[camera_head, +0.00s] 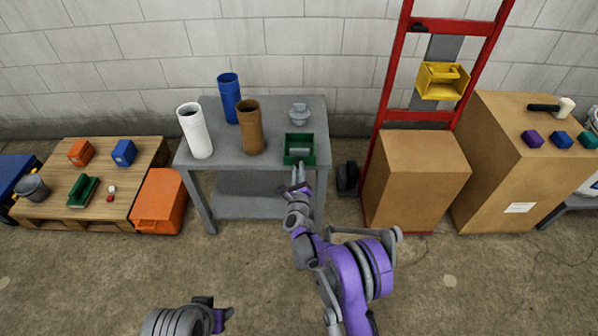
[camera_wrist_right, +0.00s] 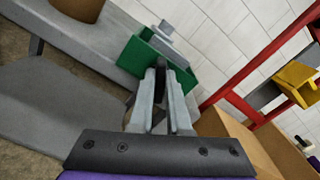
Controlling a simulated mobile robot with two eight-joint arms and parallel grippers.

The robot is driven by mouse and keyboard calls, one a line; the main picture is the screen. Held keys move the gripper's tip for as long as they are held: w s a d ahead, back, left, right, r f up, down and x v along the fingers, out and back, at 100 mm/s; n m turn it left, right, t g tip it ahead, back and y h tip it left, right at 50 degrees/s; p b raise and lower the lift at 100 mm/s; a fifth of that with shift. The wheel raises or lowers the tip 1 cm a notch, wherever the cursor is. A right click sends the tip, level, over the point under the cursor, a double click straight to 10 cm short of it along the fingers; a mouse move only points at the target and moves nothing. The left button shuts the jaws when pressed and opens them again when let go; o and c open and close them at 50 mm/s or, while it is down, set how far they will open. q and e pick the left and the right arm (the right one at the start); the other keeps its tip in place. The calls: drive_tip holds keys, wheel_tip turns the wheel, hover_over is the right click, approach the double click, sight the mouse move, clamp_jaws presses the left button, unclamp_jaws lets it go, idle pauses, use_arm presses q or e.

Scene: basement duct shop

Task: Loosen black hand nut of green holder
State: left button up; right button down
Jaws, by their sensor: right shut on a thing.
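The green holder (camera_head: 299,148) is an open box at the front right edge of the grey table. It also shows in the right wrist view (camera_wrist_right: 135,54), with a grey piece inside. My right gripper (camera_head: 298,187) reaches the holder's front from below. In the right wrist view its two grey fingers (camera_wrist_right: 161,72) are closed together at the front of the holder, on a small dark part that looks like the black hand nut. The fingers hide most of the nut. My left arm's end (camera_head: 218,314) is low at the bottom left, far from the holder; its fingers are unclear.
On the grey table (camera_head: 225,163) stand white (camera_head: 196,132), blue (camera_head: 229,98) and brown (camera_head: 250,128) cylinders and a grey fitting (camera_head: 298,114). A red hand truck (camera_head: 396,70) with a yellow holder (camera_head: 440,82) and cardboard boxes (camera_head: 418,185) stand close on the right. The floor in front is clear.

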drive_tip(key=shift+a+f+n+b, duration=0.15)
drive_tip(key=shift+n+b, duration=0.5)
drive_tip(key=shift+n, duration=2.25)
drive_tip(key=shift+f+n+b, duration=0.1)
drive_tip(key=shift+n+b, duration=0.55)
drive_tip(key=shift+n, duration=2.25)
drive_tip(key=c, duration=0.9)
unclamp_jaws()
drive_tip(key=s+p, duration=0.1)
drive_tip(key=s, duration=1)
drive_tip(key=shift+p, duration=0.35)
